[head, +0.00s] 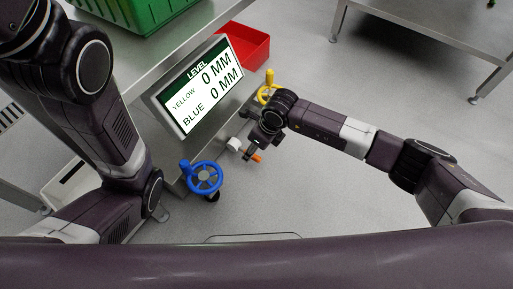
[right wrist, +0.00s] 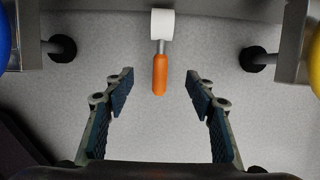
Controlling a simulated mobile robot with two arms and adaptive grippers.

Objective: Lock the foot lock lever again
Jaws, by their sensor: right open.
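The foot lock lever has an orange grip (right wrist: 160,75) on a short metal rod that runs to a white block (right wrist: 162,24). In the right wrist view the orange grip points down the picture, between the two fingers. My right gripper (right wrist: 161,88) is open, with a finger on either side of the grip and clear gaps to both. In the head view my right gripper (head: 250,150) is low beside the table, at the orange grip (head: 257,158) and the white block (head: 233,144). My left arm shows at the left, but its gripper is out of view.
A blue handwheel (head: 205,178) and a yellow handwheel (head: 267,94) flank the lever. A level display (head: 199,85) reads 0 MM for yellow and blue. A green crate (head: 130,15) and red bin (head: 248,47) are behind. Grey floor (head: 330,195) is open at the right.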

